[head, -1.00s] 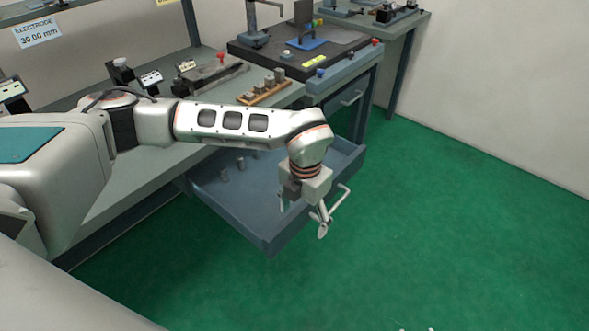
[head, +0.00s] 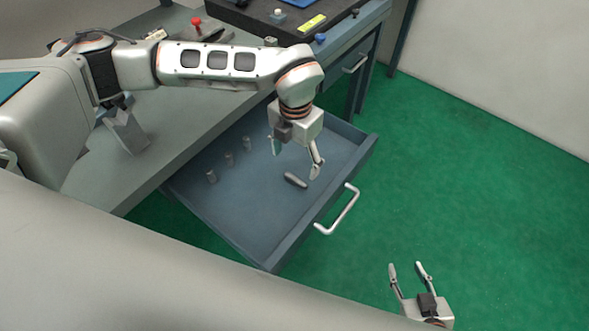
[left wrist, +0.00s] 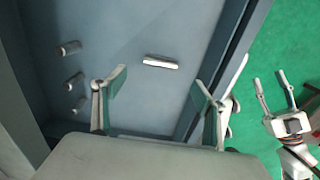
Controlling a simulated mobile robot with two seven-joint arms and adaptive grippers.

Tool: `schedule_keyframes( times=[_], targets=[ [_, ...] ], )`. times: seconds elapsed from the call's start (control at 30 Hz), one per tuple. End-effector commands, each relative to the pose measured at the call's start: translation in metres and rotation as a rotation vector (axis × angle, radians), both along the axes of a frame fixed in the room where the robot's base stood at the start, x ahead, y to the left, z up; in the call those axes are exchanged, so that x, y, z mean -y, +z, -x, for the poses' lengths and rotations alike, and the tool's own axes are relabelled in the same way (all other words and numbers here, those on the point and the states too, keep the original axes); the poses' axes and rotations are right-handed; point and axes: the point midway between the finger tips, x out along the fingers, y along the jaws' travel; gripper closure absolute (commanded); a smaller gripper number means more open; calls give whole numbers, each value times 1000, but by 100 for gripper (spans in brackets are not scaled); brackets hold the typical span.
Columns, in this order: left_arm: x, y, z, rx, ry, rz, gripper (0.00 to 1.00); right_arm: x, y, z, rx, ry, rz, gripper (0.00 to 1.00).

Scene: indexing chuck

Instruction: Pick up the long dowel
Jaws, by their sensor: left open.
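The long dowel (head: 295,180) is a grey cylinder lying on its side in the open blue drawer (head: 240,215). It also shows in the left wrist view (left wrist: 160,62), ahead of my fingertips and sideways between them. My left gripper (head: 296,158) is open and empty above the drawer, pointing down, close to the dowel; its spread fingers also show in the left wrist view (left wrist: 160,80). I see no contact with the dowel. My right gripper (head: 406,265) is open and empty over the green floor, outside the drawer; it also shows in the left wrist view (left wrist: 269,77).
Three short dowels (head: 229,159) stand in a row at the drawer's left side. The drawer's front bears a white bar handle (head: 340,212). The grey workbench (head: 150,150) overhangs the drawer's back left. The drawer floor around the long dowel is clear.

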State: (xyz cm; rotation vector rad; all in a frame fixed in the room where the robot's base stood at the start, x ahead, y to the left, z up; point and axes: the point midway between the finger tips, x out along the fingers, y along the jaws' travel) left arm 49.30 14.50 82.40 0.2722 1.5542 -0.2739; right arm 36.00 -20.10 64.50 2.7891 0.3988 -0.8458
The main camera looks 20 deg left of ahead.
Motion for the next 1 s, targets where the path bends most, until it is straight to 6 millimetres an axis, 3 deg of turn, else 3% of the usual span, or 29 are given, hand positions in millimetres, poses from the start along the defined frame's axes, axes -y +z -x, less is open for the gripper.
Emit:
schedule_keyframes(
  times=[0.6,0.9,0.93,1.0],
  targets=[
    [3,-71,-5,-3,0,0,28,1,-1,3,-4,2,2,60],
    [2,-77,-5,-1,-1,0,28,1,1,1,-1,1,2,60],
    [2,-77,-5,-1,0,0,31,1,1,1,-1,1,2,60],
    [2,-77,-5,-1,-1,0,49,1,1,1,0,1,2,60]
  ],
)
